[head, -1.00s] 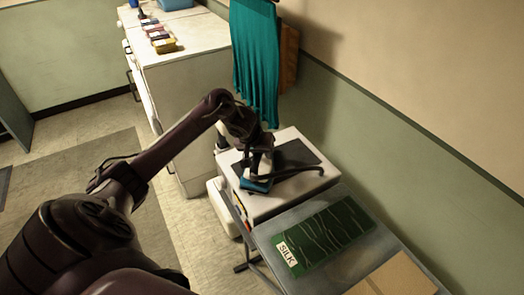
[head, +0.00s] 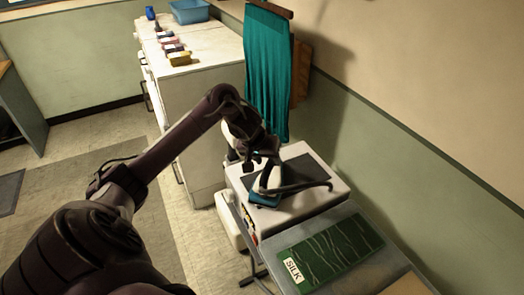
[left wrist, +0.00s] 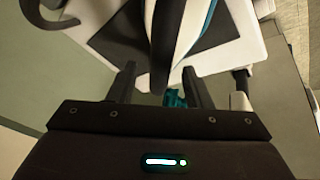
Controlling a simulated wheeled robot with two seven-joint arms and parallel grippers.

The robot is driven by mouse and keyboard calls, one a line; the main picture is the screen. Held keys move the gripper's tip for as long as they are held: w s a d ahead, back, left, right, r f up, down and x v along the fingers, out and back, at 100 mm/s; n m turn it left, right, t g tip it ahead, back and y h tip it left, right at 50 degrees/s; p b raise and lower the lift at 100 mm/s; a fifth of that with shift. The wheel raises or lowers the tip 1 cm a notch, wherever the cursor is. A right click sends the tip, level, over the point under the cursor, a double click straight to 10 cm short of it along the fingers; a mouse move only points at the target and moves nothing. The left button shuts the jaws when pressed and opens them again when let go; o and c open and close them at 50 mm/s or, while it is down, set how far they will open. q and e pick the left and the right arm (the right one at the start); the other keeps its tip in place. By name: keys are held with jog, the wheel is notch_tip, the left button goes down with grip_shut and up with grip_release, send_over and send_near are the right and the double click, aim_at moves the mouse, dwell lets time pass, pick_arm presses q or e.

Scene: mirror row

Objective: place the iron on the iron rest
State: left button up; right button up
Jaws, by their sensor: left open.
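The iron (head: 264,195), blue and white with a dark handle, is on the white box at the pad's left edge, partly hidden by my gripper. The dark flat pad, seemingly the iron rest (head: 302,168), lies on the box top. In the left wrist view the iron's dark handle (left wrist: 161,40) runs down toward the gap between the fingers, and the pad (left wrist: 217,30) shows behind it. My left gripper (head: 263,160) is open, close above the iron; its fingers (left wrist: 160,88) stand apart on either side of the handle's end. Whether they touch it I cannot tell. My right gripper is out of view.
A dark curved cord or bar (head: 308,186) reaches right from the iron. A grey table (head: 345,212) with a green SILK board (head: 330,255) stands in front. A teal cloth (head: 266,75) hangs behind, near the wall. A white cabinet (head: 205,100) stands at back left.

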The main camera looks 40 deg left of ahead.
pick_arm(q)
jog(key=p+v, duration=0.1)
jog(key=v, duration=0.5)
jog(key=shift+s+r, duration=0.1)
jog(key=shift+r, duration=0.05)
dwell(0.3)
